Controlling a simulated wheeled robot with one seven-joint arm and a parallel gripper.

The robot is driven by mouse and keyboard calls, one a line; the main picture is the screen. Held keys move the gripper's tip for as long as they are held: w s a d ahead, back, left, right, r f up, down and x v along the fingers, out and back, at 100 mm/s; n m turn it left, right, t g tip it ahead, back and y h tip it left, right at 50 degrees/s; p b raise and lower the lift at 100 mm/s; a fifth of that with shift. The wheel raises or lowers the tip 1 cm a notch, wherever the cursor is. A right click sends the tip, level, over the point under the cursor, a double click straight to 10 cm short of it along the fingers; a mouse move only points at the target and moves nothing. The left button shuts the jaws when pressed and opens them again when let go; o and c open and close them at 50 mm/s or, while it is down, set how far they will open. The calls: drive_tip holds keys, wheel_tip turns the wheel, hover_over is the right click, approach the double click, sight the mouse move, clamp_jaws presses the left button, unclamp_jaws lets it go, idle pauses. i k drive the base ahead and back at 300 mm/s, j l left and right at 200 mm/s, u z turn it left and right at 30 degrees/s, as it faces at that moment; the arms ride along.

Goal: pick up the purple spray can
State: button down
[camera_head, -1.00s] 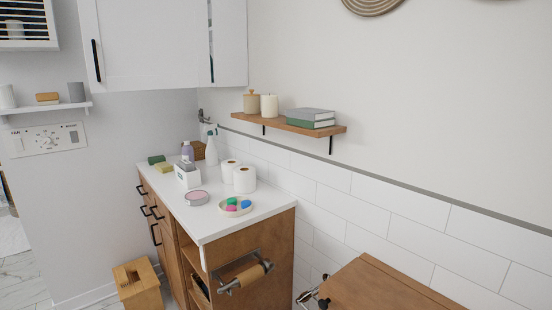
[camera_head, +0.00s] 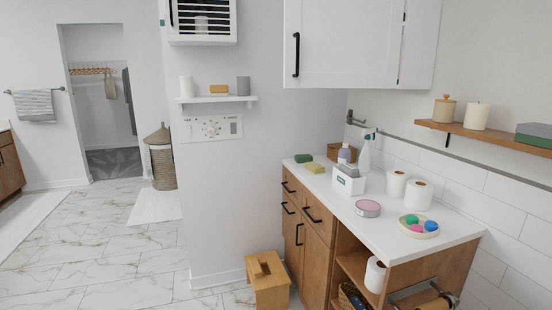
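A pale purple can or bottle (camera_head: 345,153) stands upright near the back of the white counter (camera_head: 340,200). It is small in the picture, and its lower part is hidden behind a white box (camera_head: 348,182). A white spray bottle (camera_head: 364,155) stands just right of it. My gripper is not in view.
Around it are a wooden box (camera_head: 334,151), sponges (camera_head: 315,167), toilet rolls (camera_head: 417,193), a pink-topped tin (camera_head: 367,208) and a dish (camera_head: 418,228). A wall cabinet (camera_head: 350,45) hangs above. A wooden stool (camera_head: 267,280) stands by the counter. Floor at left is open.

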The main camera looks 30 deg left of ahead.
sight(344, 154)
drive_tip(key=u, duration=0.65)
drive_tip(key=i+j+z, duration=0.15)
drive_tip(key=i+j, duration=1.65)
drive_tip(key=i, duration=0.15)
